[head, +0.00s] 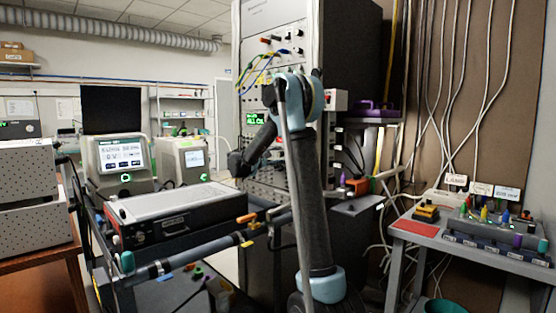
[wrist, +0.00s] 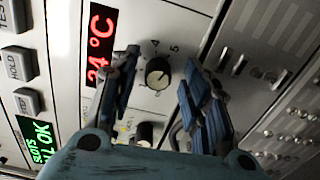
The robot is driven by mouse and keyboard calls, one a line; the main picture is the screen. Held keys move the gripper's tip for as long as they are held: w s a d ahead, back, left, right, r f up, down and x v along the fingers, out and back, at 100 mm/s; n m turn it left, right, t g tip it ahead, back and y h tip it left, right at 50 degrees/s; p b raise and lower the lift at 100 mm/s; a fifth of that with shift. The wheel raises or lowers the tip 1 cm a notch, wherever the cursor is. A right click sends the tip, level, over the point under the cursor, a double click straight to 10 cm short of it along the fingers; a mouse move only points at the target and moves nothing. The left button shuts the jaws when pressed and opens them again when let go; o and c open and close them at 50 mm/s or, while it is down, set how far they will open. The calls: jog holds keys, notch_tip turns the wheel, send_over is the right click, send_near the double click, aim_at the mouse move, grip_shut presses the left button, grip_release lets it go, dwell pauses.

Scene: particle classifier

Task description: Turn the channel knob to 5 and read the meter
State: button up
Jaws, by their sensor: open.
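I see no finger touching the knob. A red lit display (wrist: 99,45) left of the knob reads 24 °C. A needle meter is not clearly visible. In the head view the instrument rack (head: 275,20) stands behind my arm, which hides part of its front.
A second black knob (wrist: 145,133) sits below the first, partly behind my gripper. A green display (wrist: 38,138) and grey buttons (wrist: 17,64) are at the left. Cables (head: 262,75) hang from the rack. A black instrument case (head: 180,215) lies on a cart left of my arm.

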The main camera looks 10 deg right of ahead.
jog(key=v, duration=1.1)
jog(key=shift+s+a, duration=0.2)
jog(key=shift+a, duration=0.2)
jog(key=shift+f, duration=0.15)
